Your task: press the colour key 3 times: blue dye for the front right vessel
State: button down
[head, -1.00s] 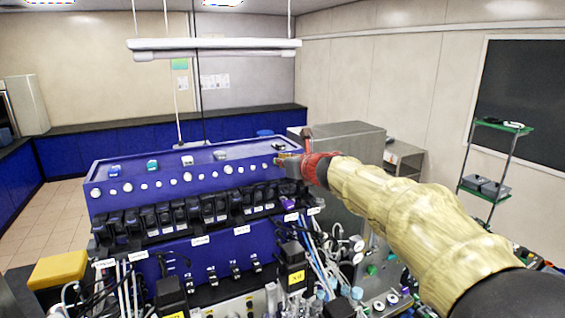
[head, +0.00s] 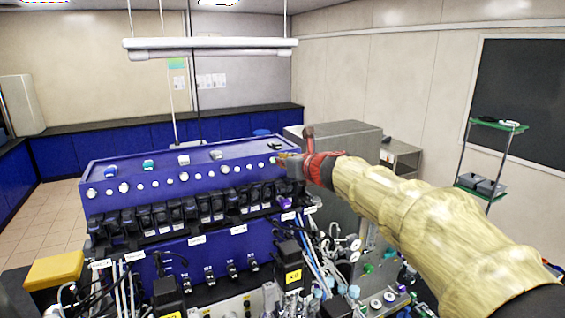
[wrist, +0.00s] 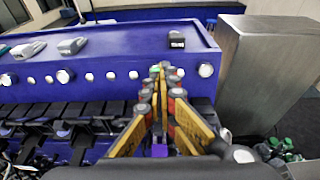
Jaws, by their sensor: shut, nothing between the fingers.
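A blue bioreactor housing (head: 130,170) has a row of round pale buttons along its upper front face. It fills the upper left of the wrist view (wrist: 100,60). My gripper (head: 284,159) is at the right end of this row, its fingers shut and empty. In the wrist view the fingertips (wrist: 159,70) point at the front face. A small green-tinted button (head: 272,160) shows just left of the fingertips; I cannot tell whether they touch it. A larger white button (wrist: 205,70) is to their right. No blue dye marking is readable, and I cannot pick out the front right vessel.
Several small coloured units stand on the housing top, including a dark one (wrist: 176,40) near its right end. Dark pump heads (head: 195,210) line the front below the buttons. A grey metal cabinet (wrist: 255,70) stands right of the housing. Tubing and bottles crowd the lower right.

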jog(key=shift+w, duration=0.15)
jog(key=shift+w+a+f, duration=0.15)
jog(key=shift+w+a, duration=0.1)
jog(key=shift+w, duration=0.2)
jog(key=shift+w, duration=0.1)
jog(key=shift+w+a+f, duration=0.15)
jog(key=shift+w+a, duration=0.05)
jog(key=shift+w, duration=0.2)
jog(key=shift+w+a+f, duration=0.1)
jog(key=shift+w, duration=0.1)
jog(key=shift+s, duration=0.1)
jog(key=shift+v, duration=1.3)
